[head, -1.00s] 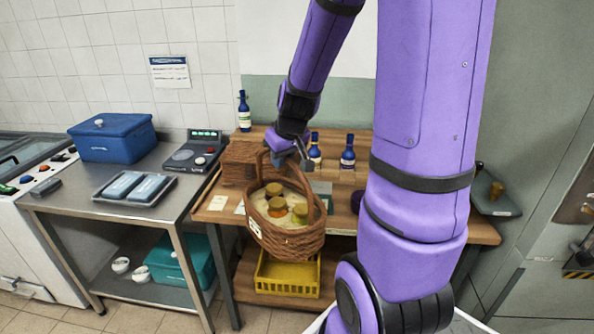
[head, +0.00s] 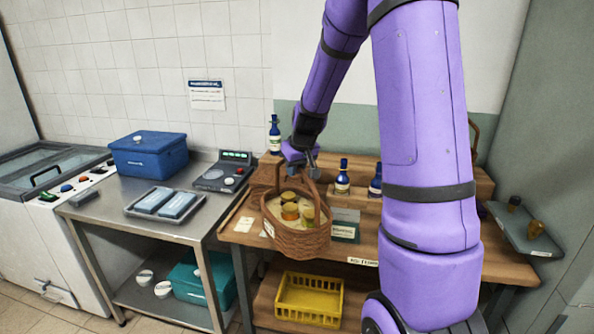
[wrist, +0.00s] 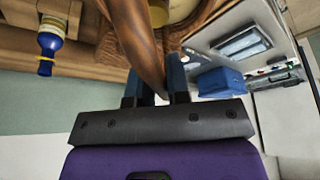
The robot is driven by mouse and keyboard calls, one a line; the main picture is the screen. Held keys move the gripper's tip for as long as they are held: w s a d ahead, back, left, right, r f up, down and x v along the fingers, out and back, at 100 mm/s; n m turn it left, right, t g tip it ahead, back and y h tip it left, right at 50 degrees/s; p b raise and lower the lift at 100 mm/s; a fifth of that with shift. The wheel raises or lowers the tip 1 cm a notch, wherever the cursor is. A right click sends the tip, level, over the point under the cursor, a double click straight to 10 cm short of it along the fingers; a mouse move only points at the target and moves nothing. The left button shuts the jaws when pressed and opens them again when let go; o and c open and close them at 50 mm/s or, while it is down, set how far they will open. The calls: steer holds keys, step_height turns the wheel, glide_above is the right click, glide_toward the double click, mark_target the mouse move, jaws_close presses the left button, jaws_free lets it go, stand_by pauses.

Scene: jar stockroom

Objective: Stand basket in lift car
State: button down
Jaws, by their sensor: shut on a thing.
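The wicker basket (head: 300,239) hangs from my gripper (head: 302,166) by its arched handle, with several jars with yellowish lids on a pale lining inside it. It looks roughly upright, over the front of the wooden bench. In the wrist view, my gripper (wrist: 158,88) is shut on the brown handle (wrist: 137,40), with the two dark fingers either side of it. The lift car cannot be made out in these frames.
The wooden bench (head: 489,265) bears blue bottles (head: 342,178) and a green box (head: 345,226). A yellow crate (head: 310,298) sits on its lower shelf. A steel table (head: 160,228) at left holds a blue box (head: 149,154), a tray and a scale. Tiled floor shows at lower left.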

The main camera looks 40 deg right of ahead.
steer(key=shift+f, duration=1.7)
steer(key=c, duration=1.5)
jaws_free()
steer(key=shift+f, duration=0.15)
steer(key=o, duration=0.4)
